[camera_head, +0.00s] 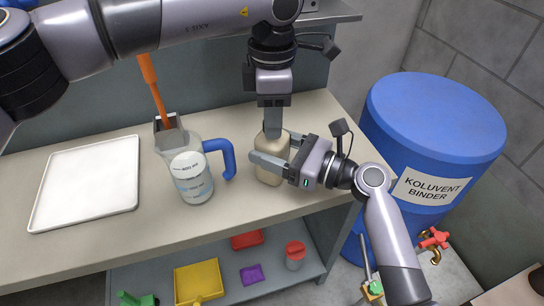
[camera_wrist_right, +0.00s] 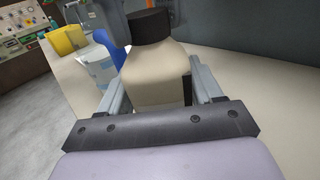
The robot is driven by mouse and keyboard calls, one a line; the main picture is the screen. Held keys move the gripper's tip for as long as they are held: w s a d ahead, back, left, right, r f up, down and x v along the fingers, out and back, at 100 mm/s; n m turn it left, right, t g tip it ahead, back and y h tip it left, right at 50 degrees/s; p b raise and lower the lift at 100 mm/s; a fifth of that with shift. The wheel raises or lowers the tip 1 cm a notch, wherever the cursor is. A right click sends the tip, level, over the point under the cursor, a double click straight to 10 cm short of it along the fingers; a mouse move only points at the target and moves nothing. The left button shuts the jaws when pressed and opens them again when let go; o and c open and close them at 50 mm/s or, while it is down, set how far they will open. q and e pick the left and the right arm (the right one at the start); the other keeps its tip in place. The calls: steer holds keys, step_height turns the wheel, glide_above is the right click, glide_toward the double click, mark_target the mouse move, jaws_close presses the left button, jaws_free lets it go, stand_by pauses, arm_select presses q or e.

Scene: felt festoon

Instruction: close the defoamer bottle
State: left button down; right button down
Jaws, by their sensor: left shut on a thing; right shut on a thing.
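The cream bottle (camera_head: 268,178) stands upright near the right end of the bench, and it fills the middle of the right wrist view (camera_wrist_right: 155,82). A black cap (camera_wrist_right: 150,27) shows at the top of the bottle in the right wrist view; whether it is fully seated cannot be told. My right gripper (camera_head: 272,158) is shut on the bottle's body from the right side. My left gripper (camera_head: 272,130) comes down from above and is shut at the bottle's top, on the cap as far as I can see. Its fingers hide the cap in the head view.
A clear jug (camera_head: 190,172) with a blue handle stands left of the bottle. A white tray (camera_head: 88,185) lies at the left. A blue drum (camera_head: 435,115) stands right of the bench. Below, the shelf holds a yellow bin (camera_head: 198,281) and a red-lidded jar (camera_head: 295,256).

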arm_select(q)
steer(key=c, duration=0.7)
jaws_free()
steer(key=shift+r, duration=0.1)
step_height(320, 180, up, 12)
steer(key=shift+f, duration=0.1)
arm_select(e)
steer(key=shift+c, duration=0.5)
jaws_free()
steer(key=shift+d, duration=0.1)
